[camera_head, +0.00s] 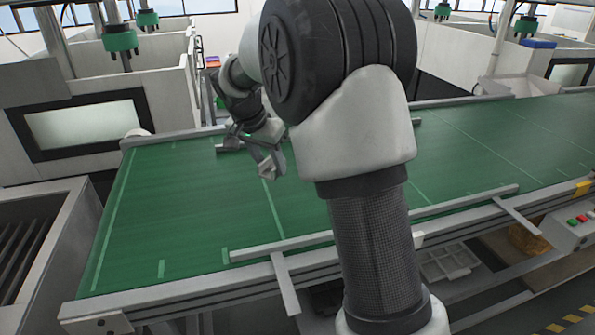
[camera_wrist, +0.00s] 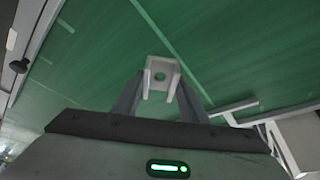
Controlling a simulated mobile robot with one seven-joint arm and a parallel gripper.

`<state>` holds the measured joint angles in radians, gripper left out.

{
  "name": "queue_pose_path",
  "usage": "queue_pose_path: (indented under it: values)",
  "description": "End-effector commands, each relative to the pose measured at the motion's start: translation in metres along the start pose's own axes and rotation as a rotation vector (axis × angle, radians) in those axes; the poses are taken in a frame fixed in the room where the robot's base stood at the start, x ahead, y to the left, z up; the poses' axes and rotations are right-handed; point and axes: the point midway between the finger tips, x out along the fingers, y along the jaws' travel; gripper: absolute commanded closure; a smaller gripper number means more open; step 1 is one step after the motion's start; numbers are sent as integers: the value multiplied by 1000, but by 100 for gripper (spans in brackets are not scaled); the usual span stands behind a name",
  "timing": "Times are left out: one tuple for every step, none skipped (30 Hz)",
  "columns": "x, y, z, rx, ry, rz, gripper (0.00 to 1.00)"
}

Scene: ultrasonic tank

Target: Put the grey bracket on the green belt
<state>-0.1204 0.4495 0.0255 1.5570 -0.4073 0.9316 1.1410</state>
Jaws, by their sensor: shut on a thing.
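The grey bracket (camera_wrist: 160,72) is a small angled metal piece with a round hole. It sits between the two fingers of my gripper (camera_wrist: 160,98), which is shut on it, in the wrist view. In the head view my gripper (camera_head: 266,160) and the bracket (camera_head: 268,170) are over the left half of the green belt (camera_head: 180,210). The belt fills most of the wrist view behind the bracket (camera_wrist: 90,65). I cannot tell whether the bracket touches the belt or is held above it.
Grey guide rails run along the belt's near edge (camera_head: 290,243) and far edge. A control box with buttons (camera_head: 578,222) is at the right front. A grey grated bin (camera_head: 30,235) stands at the left. The belt's left part is bare.

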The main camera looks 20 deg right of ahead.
Motion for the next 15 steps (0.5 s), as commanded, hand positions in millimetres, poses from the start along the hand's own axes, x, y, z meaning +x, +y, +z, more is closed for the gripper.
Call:
queue_pose_path:
  values:
    - [11, 1, 5, -2, -3, 4, 87]
    - [15, 1, 7, -2, -3, 2, 87]
    - [21, 1, 9, -2, -3, 3, 87]
    - [25, 1, 11, -1, -3, 3, 87]
    - [28, 1, 12, -1, -3, 2, 87]
    - [30, 0, 13, -2, -1, 1, 87]
    - [32, 0, 13, -2, -1, 1, 87]
    - [33, 0, 14, -2, -1, 1, 87]
    - [36, 0, 15, -2, -1, 1, 87]
    - [38, 0, 16, -2, -1, 1, 87]
    - [42, 0, 18, -2, -1, 1, 87]
    - [48, 1, 20, -2, -2, 2, 87]
    - [52, 1, 22, -2, -4, 3, 87]
    - [57, 1, 25, -3, -4, 3, 87]
    - [64, 1, 27, -3, -3, 2, 87]
